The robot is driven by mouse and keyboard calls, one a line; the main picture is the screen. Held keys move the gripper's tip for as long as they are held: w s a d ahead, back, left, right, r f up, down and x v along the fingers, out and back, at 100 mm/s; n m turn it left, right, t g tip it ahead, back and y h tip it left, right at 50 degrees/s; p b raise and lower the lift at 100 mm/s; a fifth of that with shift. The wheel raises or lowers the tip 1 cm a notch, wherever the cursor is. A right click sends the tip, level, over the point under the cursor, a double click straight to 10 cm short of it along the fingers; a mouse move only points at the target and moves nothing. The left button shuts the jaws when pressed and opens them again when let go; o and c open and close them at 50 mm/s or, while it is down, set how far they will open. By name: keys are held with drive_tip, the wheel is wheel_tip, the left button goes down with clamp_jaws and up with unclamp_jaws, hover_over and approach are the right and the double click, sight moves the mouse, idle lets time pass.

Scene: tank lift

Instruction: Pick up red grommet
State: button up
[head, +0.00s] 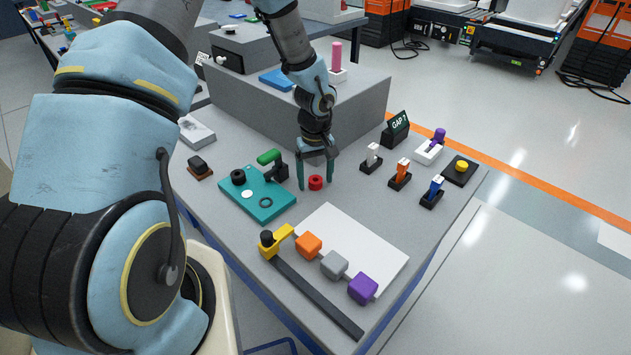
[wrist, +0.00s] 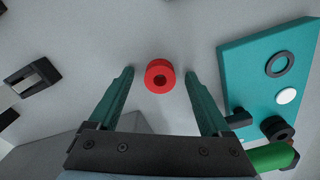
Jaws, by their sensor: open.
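The red grommet (head: 315,183) is a short ring with a hole in its middle. It lies flat on the grey table, right of the teal plate. In the wrist view the red grommet (wrist: 160,76) sits between and just past the fingertips, with bare space on both sides. My gripper (head: 316,186) points down at it with its teal fingers apart on either side. In the wrist view my gripper (wrist: 159,75) is open and empty. I cannot tell exactly how high the fingertips are above the table.
A grey raised block (head: 240,115) stands behind my gripper. Several small switches, such as an orange one (head: 401,172), stand to the right. A white board (head: 365,240) lies in front.

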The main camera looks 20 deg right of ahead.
clamp_jaws()
idle(0.6)
drive_tip(key=shift+r, duration=0.1)
